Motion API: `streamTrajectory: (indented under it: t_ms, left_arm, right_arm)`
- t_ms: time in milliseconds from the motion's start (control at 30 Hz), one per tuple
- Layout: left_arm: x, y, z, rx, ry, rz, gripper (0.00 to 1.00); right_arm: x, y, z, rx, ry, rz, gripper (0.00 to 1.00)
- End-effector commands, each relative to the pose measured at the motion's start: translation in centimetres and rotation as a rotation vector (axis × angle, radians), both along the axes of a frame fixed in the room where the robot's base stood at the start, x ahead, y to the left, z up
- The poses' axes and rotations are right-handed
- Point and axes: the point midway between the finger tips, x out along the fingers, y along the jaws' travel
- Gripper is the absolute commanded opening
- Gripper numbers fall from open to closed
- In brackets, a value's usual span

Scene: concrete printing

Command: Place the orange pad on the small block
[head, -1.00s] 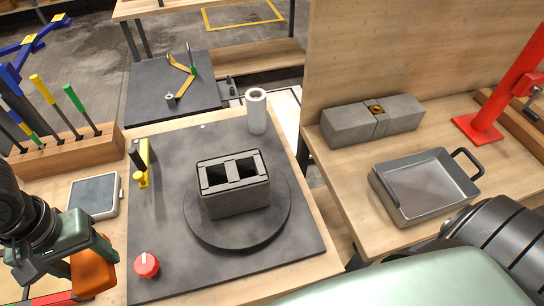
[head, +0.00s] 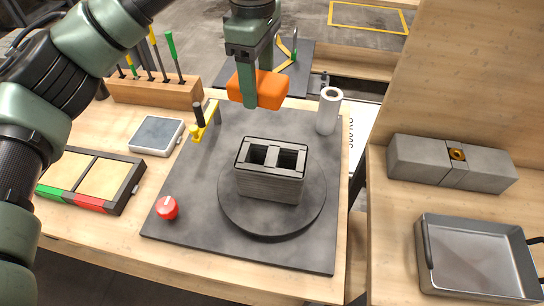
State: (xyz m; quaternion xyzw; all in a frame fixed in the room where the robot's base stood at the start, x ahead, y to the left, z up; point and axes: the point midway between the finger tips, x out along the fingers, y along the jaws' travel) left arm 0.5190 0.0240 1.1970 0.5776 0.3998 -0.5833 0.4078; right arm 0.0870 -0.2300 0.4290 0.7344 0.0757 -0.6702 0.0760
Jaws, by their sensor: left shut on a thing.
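My left gripper (head: 250,92) is shut on the orange pad (head: 270,88), a soft-edged orange block. It holds the pad in the air, above and behind the small block in the picture. The small block (head: 268,187) is a grey, layered printed piece with two square openings in its top. It stands upright on a round dark turntable (head: 240,214). The pad and the block are apart. My right gripper is not in view.
The turntable sits on a dark mat (head: 200,245) with a red knob (head: 167,208), a yellow clamp (head: 205,122) and a white roll (head: 328,110). A metal pan (head: 475,260) and long grey block (head: 450,165) are on the right table. A tool rack (head: 150,92) stands at back left.

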Motion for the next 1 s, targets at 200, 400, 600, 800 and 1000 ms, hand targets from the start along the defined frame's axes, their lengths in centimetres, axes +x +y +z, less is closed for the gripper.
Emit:
streamTrajectory:
  t_ms: [200,400,600,800,1000]
  left_arm:
    - [0.2,-2.2,1.9,0.011,0.001,0.146,0.26]
    - [0.1,-2.3,-1.3,0.015,0.007,0.162,0.26]
    - [0.0,-2.3,-6.7,0.016,0.007,0.159,0.26]
    - [0.1,-2.3,-11.4,0.014,0.005,0.159,0.26]
    - [0.1,-2.4,-13.5,0.011,0.003,0.159,0.26]
  right_arm:
    - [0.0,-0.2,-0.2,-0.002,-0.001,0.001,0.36]
    - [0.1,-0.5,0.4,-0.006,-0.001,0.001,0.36]
    - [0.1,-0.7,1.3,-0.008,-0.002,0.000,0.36]
    - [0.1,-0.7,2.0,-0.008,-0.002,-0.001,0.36]
    - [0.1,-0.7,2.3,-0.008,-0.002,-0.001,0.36]
